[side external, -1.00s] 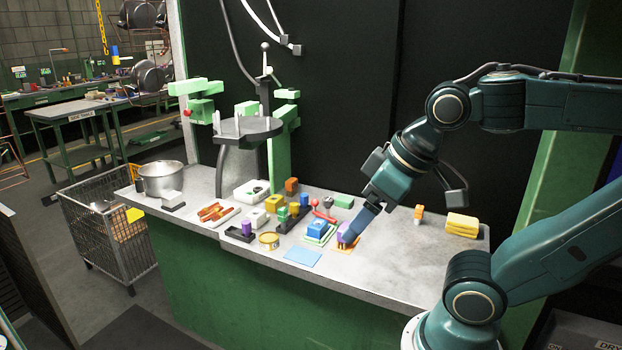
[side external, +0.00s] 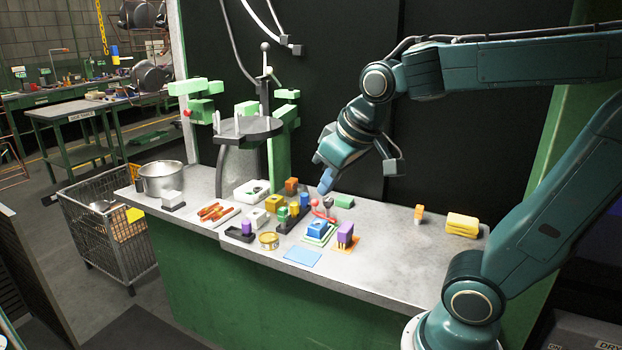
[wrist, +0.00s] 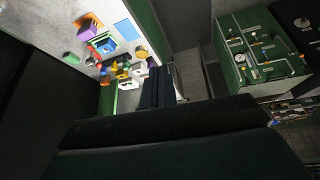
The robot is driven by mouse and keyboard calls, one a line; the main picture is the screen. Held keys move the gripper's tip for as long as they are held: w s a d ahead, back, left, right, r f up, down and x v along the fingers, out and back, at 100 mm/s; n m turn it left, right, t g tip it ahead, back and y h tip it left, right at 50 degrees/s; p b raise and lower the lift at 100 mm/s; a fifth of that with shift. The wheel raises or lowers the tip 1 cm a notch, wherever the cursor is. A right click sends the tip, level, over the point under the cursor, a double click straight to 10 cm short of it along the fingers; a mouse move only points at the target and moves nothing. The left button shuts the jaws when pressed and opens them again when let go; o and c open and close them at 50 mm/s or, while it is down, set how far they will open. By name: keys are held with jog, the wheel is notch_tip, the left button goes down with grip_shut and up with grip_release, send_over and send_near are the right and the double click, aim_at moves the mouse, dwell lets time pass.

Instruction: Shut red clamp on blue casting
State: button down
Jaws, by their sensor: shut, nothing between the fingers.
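The blue casting (side external: 316,226) sits on a green-edged white plate on the bench. The red clamp (side external: 320,209) stands just behind it, with a red ball-ended handle raised; I cannot tell whether it touches the casting. My gripper (side external: 325,188) is above and slightly behind the clamp, pointing down, shut and empty. In the wrist view the casting (wrist: 106,46) shows small at the upper left, and the dark gripper body hides much of the picture.
A purple block (side external: 345,233) stands on an orange piece right of the casting. A rack of coloured blocks (side external: 294,212) is close on the left. A blue sheet (side external: 302,257) lies in front.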

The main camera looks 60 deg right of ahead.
jog(key=w+d+f+m+g+h, duration=0.1)
jog(key=w+d+f+m+h, duration=0.1)
jog(key=w+d+f, duration=0.6)
jog(key=w+d+f+m+g+h, duration=0.2)
jog(key=w+d+f, duration=0.6)
jog(key=w+d, duration=0.6)
jog(key=shift+d+m+g+h, duration=0.3)
jog(key=shift+d+h, duration=0.3)
jog(key=shift+d, duration=0.15)
jog(key=x, duration=0.7)
jog(key=s+d+x, duration=0.1)
jog(key=x, duration=0.3)
jog(key=shift+r, duration=0.25)
jog(key=shift+s+d+f, duration=0.1)
jog(key=shift+s+d, duration=0.15)
jog(key=shift+d, duration=0.25)
jog(key=shift+s+d+f, duration=0.15)
jog(key=shift+s+d, duration=0.05)
jog(key=shift+d, duration=0.25)
